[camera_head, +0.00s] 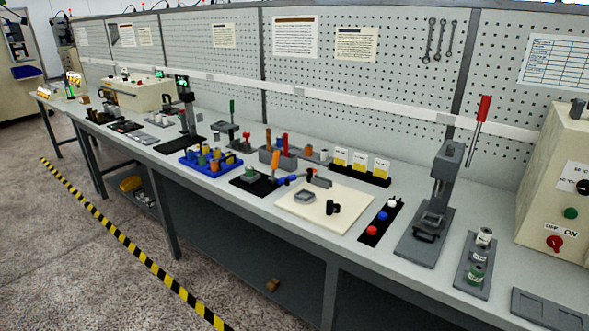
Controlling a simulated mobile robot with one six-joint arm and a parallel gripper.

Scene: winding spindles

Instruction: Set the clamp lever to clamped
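An upright orange handle (275,163) stands beside a dark base plate (243,185) in the middle of the bench. It looks like the clamp lever, but I cannot tell for sure at this size. A grey-green part (251,174) sits on that plate. How the handle joins the plate is too small to make out, and I cannot tell whether it is clamped. Other levers show too: a green-handled one (232,107) on a small fixture farther left, and a red-handled one (484,109) on the grey press at the right. My gripper is not in view.
The long grey bench runs along a pegboard wall. A blue tray (190,164) with coloured spools is left of the plate. A cream board (299,211) is to its right, then a grey press (436,190) and a control box (556,185). Yellow-black tape (113,226) marks the open floor.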

